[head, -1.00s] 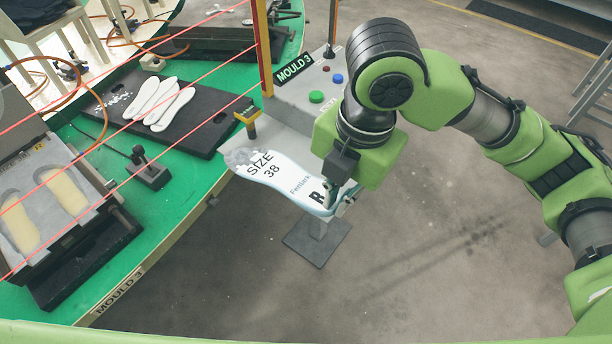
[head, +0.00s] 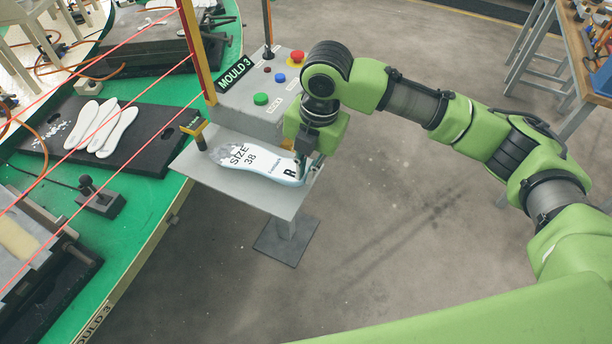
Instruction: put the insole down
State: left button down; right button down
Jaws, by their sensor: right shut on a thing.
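The insole (head: 255,162) is white with a grey patterned end, printed "SIZE 38" and "R". It is at or just above the small grey metal shelf (head: 232,195) on the mould 3 control stand; I cannot tell whether it touches. My right gripper (head: 303,172) is shut on the insole's right end, the end marked R. The wrist hides part of the fingers. My left gripper is not in view.
The control box (head: 262,100) with green, blue and red buttons stands behind the shelf. Several white insoles (head: 100,125) lie on a black board. A workbench (head: 580,60) is far right.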

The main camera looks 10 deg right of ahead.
jog(key=f, duration=0.1)
jog(key=f+p, duration=0.1)
jog(key=f, duration=0.1)
jog(key=shift+w+d+f, duration=0.1)
jog(key=shift+w, duration=0.25)
jog(key=shift+f, duration=0.45)
jog(key=c, duration=2.2)
grip_release()
jog(key=shift+r, duration=0.15)
jog(key=r, duration=0.4)
jog(key=r+b, duration=0.1)
jog(key=r, duration=0.2)
jog(key=s+d+r, duration=0.1)
jog(key=r, duration=0.3)
jog(key=shift+d+r+b, duration=0.1)
jog(key=shift+r+b, duration=0.25)
